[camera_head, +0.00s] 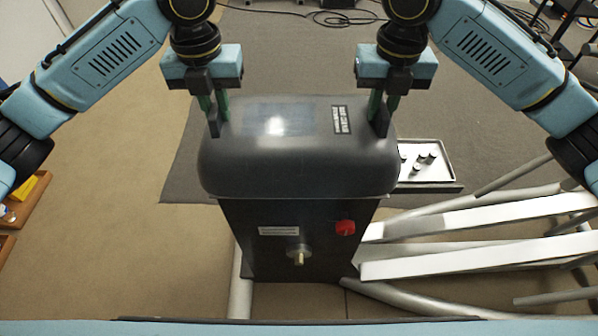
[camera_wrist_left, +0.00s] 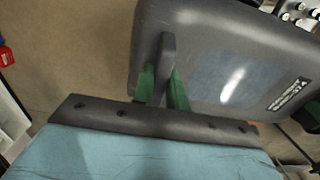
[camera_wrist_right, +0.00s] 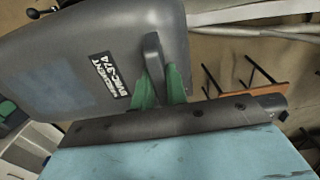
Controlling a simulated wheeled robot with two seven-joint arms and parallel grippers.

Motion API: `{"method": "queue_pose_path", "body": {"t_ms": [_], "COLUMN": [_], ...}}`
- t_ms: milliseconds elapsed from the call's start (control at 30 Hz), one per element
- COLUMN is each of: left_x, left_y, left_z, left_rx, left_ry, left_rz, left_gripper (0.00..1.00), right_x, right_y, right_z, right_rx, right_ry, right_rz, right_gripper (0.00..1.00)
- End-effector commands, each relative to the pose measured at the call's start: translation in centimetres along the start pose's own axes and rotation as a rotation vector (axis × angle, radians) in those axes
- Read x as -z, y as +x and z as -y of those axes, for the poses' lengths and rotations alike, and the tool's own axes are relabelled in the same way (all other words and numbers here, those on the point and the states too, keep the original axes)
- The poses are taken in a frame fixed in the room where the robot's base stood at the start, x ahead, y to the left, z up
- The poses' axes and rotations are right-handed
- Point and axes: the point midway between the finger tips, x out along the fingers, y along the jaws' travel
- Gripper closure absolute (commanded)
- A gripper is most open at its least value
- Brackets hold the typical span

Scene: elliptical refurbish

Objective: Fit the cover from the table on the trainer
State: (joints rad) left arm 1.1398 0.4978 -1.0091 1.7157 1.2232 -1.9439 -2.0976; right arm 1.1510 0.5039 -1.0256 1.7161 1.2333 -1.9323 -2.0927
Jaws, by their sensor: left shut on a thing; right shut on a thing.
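The dark grey cover (camera_head: 290,165) sits at the top of the trainer's black housing (camera_head: 285,215) in the head view; I cannot tell whether it is fully seated. It has a tab on each side and a label. My left gripper (camera_head: 218,112) is shut on the left tab, which also shows in the left wrist view (camera_wrist_left: 167,60). My right gripper (camera_head: 381,108) is shut on the right tab, which also shows in the right wrist view (camera_wrist_right: 153,55). The housing front carries a red knob (camera_head: 345,227) and a brass-coloured shaft (camera_head: 299,257).
White and grey trainer bars (camera_head: 470,250) extend to the right of the housing. A tray (camera_head: 430,165) with small dark parts lies behind at the right. A wooden box (camera_head: 25,198) is at the left edge. Cables (camera_head: 345,18) lie on the far floor.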

Motion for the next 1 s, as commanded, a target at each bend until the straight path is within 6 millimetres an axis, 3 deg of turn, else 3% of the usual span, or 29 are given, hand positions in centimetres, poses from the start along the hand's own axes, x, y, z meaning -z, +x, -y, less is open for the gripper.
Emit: {"method": "queue_pose_path", "body": {"t_ms": [367, 1000], "left_x": [0.0, 0.0], "left_y": [0.9, 4.1], "left_z": [-0.1, -0.1], "left_rx": [0.0, -0.001], "left_ry": [-0.001, -0.001], "left_rz": [0.001, 0.001], "left_gripper": [1.0, 1.0], "right_x": [0.0, 0.0], "right_y": [0.9, 4.1], "right_z": [0.1, 0.1], "right_rx": [0.001, 0.001], "right_ry": [0.002, 0.002], "right_rz": [0.001, 0.001], "right_gripper": [1.0, 1.0]}}
